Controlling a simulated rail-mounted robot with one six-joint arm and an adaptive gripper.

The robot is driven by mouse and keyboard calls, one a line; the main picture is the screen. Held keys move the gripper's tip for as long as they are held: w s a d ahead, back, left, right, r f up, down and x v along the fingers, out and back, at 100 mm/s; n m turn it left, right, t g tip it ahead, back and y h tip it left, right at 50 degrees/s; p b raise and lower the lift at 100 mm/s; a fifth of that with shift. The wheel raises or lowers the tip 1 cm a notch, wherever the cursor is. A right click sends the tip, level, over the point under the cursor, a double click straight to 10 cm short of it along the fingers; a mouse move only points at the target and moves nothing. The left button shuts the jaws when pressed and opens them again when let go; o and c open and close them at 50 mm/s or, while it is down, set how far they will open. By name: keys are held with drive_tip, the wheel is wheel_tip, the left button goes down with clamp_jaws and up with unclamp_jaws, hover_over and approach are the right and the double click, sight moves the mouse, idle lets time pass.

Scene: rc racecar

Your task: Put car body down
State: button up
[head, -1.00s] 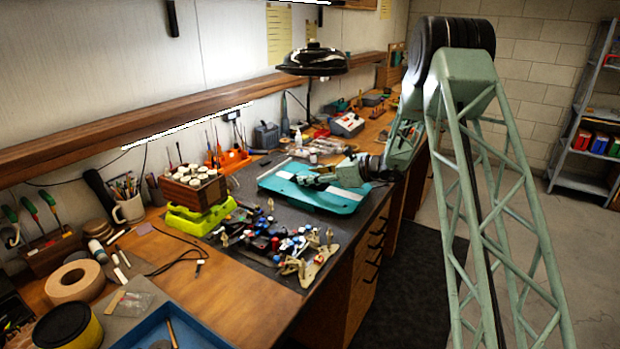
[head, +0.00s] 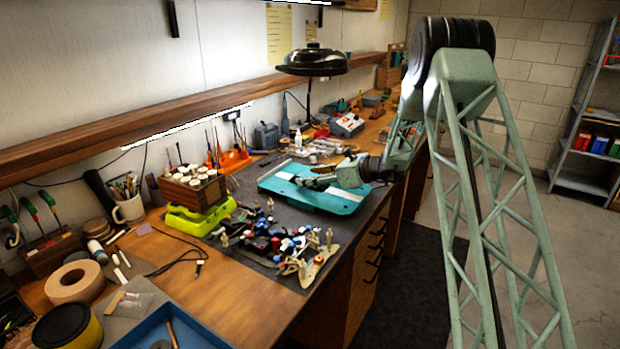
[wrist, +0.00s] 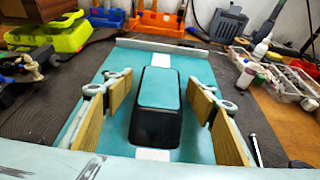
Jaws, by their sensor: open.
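The car body (head: 283,183) is a flat teal shell with a white stripe, and it lies on the dark mat of the workbench. In the wrist view, the car body (wrist: 106,130) has a raised cabin with a teal roof and dark front. My gripper (head: 316,182) is above the shell. In the wrist view, my gripper (wrist: 164,92) is open, with its yellowish finger pads on either side of the cabin. A gap shows between the cabin and each pad. The underside of the shell is hidden.
The chassis with its red, blue and black parts (head: 268,242) is on the mat, nearer the camera. A yellow-green case (head: 197,219) stands left of it. A black lamp (head: 312,63) hangs over the bench. Bottles and tools (wrist: 252,66) lie right of the shell in the wrist view.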

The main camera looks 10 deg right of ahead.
wheel_tip(320, 180, up, 5)
drive_tip(key=p, duration=0.2)
hover_over(336, 191)
drive_tip(key=shift+s+a+f, duration=0.1)
drive_tip(key=shift+f, duration=0.05)
drive_tip(key=shift+a, duration=0.1)
idle(0.8)
drive_tip(key=s+a+r+n+g+h, duration=0.1)
drive_tip(key=s+a+r+n+g, duration=0.1)
drive_tip(key=s+a+r+n, duration=0.65)
drive_tip(key=s+a+r+n+g, duration=0.15)
drive_tip(key=s+r, duration=0.35)
drive_tip(key=s, duration=0.9)
drive_tip(key=s+a+r+n+g+h, duration=0.1)
drive_tip(key=s+a+r+n+g, duration=0.25)
drive_tip(key=s+a+r, duration=0.55)
drive_tip(key=s+d+n+h, duration=0.2)
drive_tip(key=s+d+n, duration=0.2)
drive_tip(key=s, duration=0.8)
drive_tip(key=s+d+n+t+h, duration=0.1)
drive_tip(key=s+d+n+h, duration=0.2)
drive_tip(key=s, duration=1)
drive_tip(key=s+d+n+h, duration=0.2)
drive_tip(key=s+d+n, duration=0.3)
drive_tip(key=s, duration=0.8)
drive_tip(key=shift+d+n+t+h, duration=0.15)
drive_tip(key=shift+n+t+h, duration=0.25)
drive_tip(key=shift+n, duration=0.15)
